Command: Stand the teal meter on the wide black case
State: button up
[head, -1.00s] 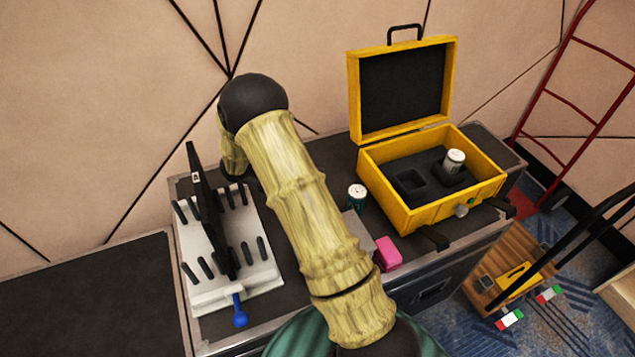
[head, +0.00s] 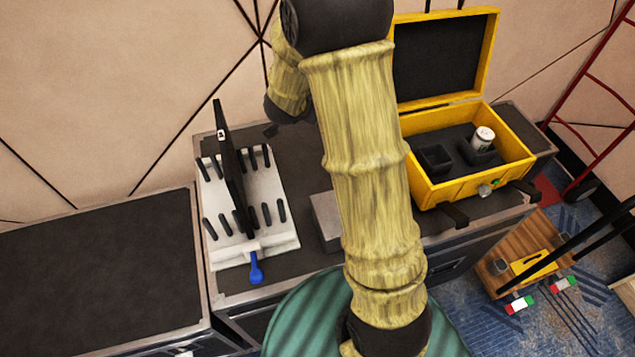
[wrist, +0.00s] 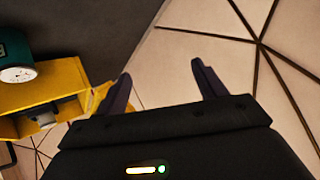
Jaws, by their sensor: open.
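The teal meter (wrist: 14,50) shows at the left edge of the wrist view, a small teal body with a white dial, on a dark case top; in the head view my arm hides it. My gripper (wrist: 163,88) is open, with nothing between its fingers, and the meter lies off to its side. In the head view my wrist is above the back of the black case, mostly behind my arm. One black case (head: 300,272) carries the rack and yellow box; another, with a broad bare top (head: 95,270), stands at left.
The open yellow box (head: 440,192) holds a white can (head: 483,138). A white rack (head: 270,236) with black pegs holds an upright dark panel (head: 230,165); a blue-handled thing (head: 256,268) is at its front. A grey block (head: 327,220) sits beside my arm.

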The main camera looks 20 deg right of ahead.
jog(key=s+a+n+g+y, duration=0.2)
jog(key=s+a+n+y, duration=0.4)
jog(key=s, duration=0.5)
jog(key=s+n+g, duration=0.4)
jog(key=s+n, duration=0.1)
jog(key=s, duration=0.8)
jog(key=shift+s+h, duration=0.2)
jog(key=shift+h, duration=0.1)
jog(key=w+p+v, duration=0.2)
jog(key=p+v, duration=0.9)
jog(key=p, duration=0.1)
jog(key=shift+w+r, duration=0.3)
jog(key=shift+r, duration=0.4)
